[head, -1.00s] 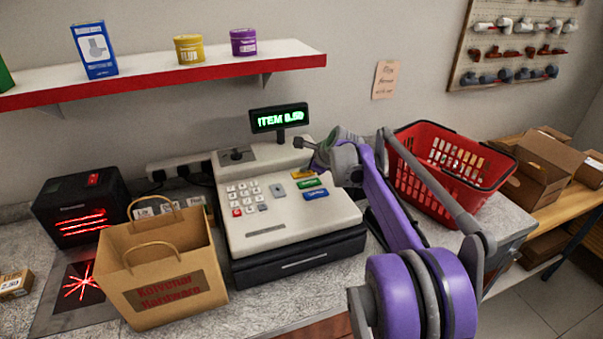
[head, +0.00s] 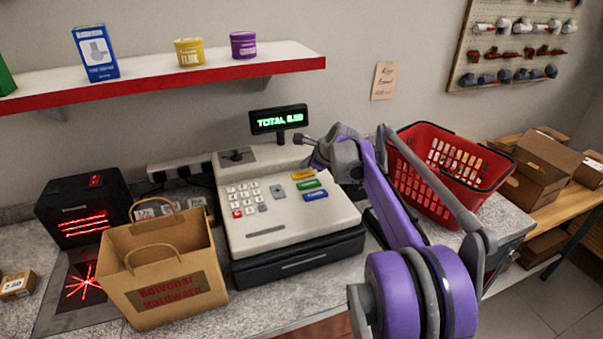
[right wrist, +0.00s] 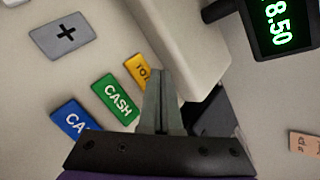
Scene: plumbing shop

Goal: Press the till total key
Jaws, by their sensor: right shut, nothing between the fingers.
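The till (head: 285,215) stands on the counter, with a yellow key (head: 302,174) above a green and a blue key at its right. In the right wrist view the yellow key (right wrist: 138,70) shows part of a word, "TOT". The display (head: 278,119) reads "TOTAL" with an amount; in the right wrist view the display (right wrist: 279,22) shows "8.50". My right gripper (head: 312,162) is over the till's upper right. Its shut, empty fingers (right wrist: 161,74) overlap the yellow key's edge in the right wrist view; I cannot tell whether they touch it. My left gripper is not in view.
A paper bag (head: 165,270) stands left of the till, beside a black scanner box (head: 84,208) with red lights. A red basket (head: 450,165) is to the right, behind my right arm. A shelf (head: 200,80) runs above on the left.

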